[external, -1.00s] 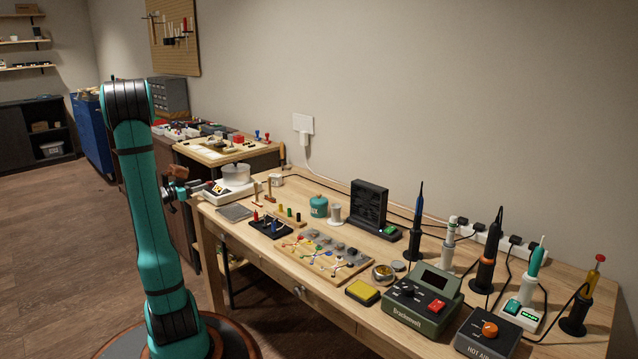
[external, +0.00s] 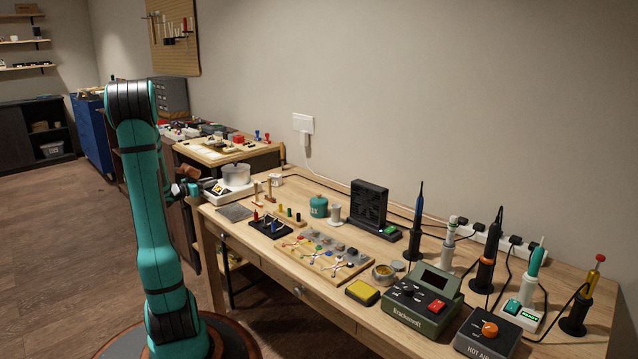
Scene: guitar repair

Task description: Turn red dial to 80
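An orange-red dial (external: 490,329) sits on the hot air station (external: 478,345) at the near right of the bench. A white hot plate (external: 228,192) with a small lit display and a pale pot (external: 236,174) on it stands at the bench's far left end. I cannot tell whether it has a red dial on the side turned away. My gripper (external: 190,189) is beside the left side of the hot plate, partly hidden by my own arm. Its fingers are too small and covered to tell whether they are open, or whether they touch anything.
The workbench (external: 322,294) carries a grey pad (external: 234,212), a board of cables (external: 318,254), a green station (external: 422,306) and several soldering tools in stands at right. A second bench (external: 225,152) with parts stands behind my gripper. Open floor lies at left.

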